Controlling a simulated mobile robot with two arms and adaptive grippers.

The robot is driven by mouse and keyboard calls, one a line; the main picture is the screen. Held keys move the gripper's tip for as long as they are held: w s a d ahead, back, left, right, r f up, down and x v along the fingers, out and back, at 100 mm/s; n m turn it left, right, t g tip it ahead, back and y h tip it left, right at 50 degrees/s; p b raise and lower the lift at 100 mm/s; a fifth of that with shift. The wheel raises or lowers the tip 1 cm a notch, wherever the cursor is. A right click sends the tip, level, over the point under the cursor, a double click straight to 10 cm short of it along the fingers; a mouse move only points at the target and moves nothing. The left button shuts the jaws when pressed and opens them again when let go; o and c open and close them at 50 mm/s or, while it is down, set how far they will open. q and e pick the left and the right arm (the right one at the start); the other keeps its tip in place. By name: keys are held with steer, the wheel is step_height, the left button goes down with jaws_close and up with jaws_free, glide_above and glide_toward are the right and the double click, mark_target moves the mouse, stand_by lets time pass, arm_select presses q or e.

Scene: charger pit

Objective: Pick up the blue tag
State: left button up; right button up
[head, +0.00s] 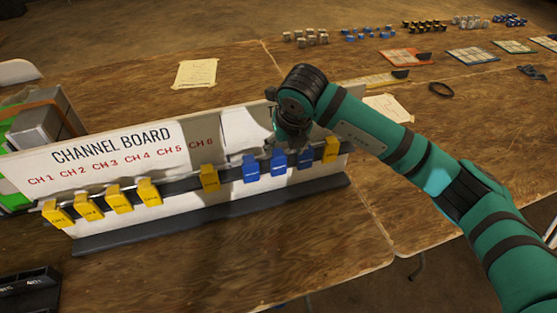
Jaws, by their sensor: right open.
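The channel board (160,180) stands on the table, with a row of tags along its rail. Three blue tags hang on the right half: a left one (250,168), a middle one (278,163) and a right one (305,158). My right gripper (284,130) is above the middle and right blue tags, at the board's upper edge. It is open and holds nothing that I can see; its fingers are dark and partly hard to make out. I cannot tell whether it touches a tag. My left gripper is out of view.
Several yellow tags (120,199) hang on the left, with another yellow tag (330,149) at the right end. A grey box (42,128) stands behind the board. Paper sheets (196,73), a black ring (440,90) and small coloured parts lie farther back. The front table is mostly clear.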

mark_target(279, 156)
steer(key=p+x, duration=0.1)
steer(key=x, duration=0.1)
steer(key=p+x, duration=0.1)
steer(key=x, duration=0.1)
steer(key=shift+w+a+f, duration=0.2)
steer(key=shift+w, duration=0.15)
steer(key=shift+w+f, duration=0.2)
steer(key=shift+f, duration=0.25)
steer(key=c, duration=1)
